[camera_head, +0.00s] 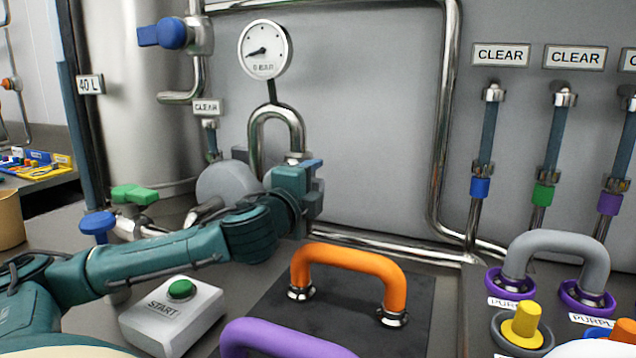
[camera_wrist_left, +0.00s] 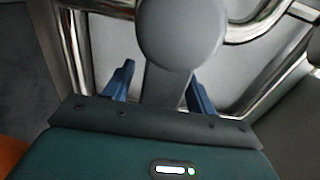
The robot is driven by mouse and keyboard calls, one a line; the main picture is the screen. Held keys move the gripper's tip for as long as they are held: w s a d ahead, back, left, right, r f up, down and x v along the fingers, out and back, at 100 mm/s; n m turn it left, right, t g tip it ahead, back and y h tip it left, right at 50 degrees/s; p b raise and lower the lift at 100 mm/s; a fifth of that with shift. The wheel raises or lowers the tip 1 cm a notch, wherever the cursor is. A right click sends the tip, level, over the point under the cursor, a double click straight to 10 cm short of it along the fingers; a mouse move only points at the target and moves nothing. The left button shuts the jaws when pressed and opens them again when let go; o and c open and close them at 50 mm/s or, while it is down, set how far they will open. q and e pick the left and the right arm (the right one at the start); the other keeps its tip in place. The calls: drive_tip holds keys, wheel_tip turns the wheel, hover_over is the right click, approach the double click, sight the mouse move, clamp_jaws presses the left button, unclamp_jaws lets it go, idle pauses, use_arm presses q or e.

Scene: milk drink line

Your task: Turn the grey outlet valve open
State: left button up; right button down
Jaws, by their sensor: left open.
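The left gripper (camera_head: 310,178) is at the end of my teal arm, in front of the back panel and below the gauge. In the left wrist view its two blue fingers stand apart, one on each side of a grey lever-like bar (camera_wrist_left: 168,88) with a large round grey part (camera_wrist_left: 183,30) above it. This looks like the grey outlet valve; I cannot tell whether the fingers touch it. In the head view a rounded grey body (camera_head: 226,182) shows behind my arm, and the gripper hides what lies behind it. My right gripper is not in view.
A pressure gauge (camera_head: 265,49) and bent steel pipe stand above the gripper. An orange handle (camera_head: 350,262), purple handle (camera_head: 285,338) and START box (camera_head: 172,312) are in front. Green (camera_head: 134,194) and blue (camera_head: 97,224) valve handles stand left, near the tank (camera_head: 150,95).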

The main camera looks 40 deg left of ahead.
use_arm(q)
drive_tip(key=shift+w, duration=0.1)
drive_tip(key=shift+c, duration=0.4)
clamp_jaws()
